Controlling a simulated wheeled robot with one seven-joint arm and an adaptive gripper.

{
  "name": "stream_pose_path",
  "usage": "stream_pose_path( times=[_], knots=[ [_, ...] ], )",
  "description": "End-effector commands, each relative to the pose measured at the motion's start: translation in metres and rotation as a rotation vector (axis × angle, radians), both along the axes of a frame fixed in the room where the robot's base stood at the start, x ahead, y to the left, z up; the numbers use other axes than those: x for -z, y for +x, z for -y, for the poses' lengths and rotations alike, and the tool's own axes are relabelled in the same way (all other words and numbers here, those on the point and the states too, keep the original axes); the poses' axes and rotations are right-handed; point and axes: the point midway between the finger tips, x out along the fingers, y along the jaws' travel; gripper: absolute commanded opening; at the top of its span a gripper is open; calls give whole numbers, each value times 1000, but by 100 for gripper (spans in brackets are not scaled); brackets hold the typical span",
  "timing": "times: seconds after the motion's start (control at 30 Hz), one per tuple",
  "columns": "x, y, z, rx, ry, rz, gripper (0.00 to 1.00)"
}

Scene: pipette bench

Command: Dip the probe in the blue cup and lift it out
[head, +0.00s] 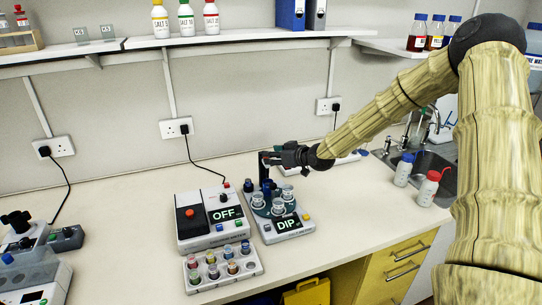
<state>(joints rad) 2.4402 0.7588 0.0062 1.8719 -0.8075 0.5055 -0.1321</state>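A device with a "DIP" display (287,224) stands on the bench, carrying a round dark teal platform with several clear cups (258,199). A dark blue upright piece (267,187) stands near the platform's middle; I cannot tell whether it is the probe. Dark blue pieces also show at the platform's edge, and I cannot tell which thing is the blue cup. My gripper (270,158) is over the back of this device, beside a dark upright post (264,168). Its fingers are too small and dark to tell whether they are open or hold something.
A white box with an "OFF" display (227,213) and red button stands left of the device. A rack of colour-capped vials (224,268) is in front of it. Bottles (403,170) and a sink (432,165) are at the right. Bare bench (345,205) lies right of the device.

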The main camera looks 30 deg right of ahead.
Motion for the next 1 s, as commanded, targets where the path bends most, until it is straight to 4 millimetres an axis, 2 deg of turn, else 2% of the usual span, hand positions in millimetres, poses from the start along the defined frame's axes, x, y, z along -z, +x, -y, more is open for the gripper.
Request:
stream_pose_path(
  times=[0.6,1.0],
  knots=[
    [-28,-64,16,1,2,2,43],
    [-36,-84,22,2,2,1,43]
  ],
)
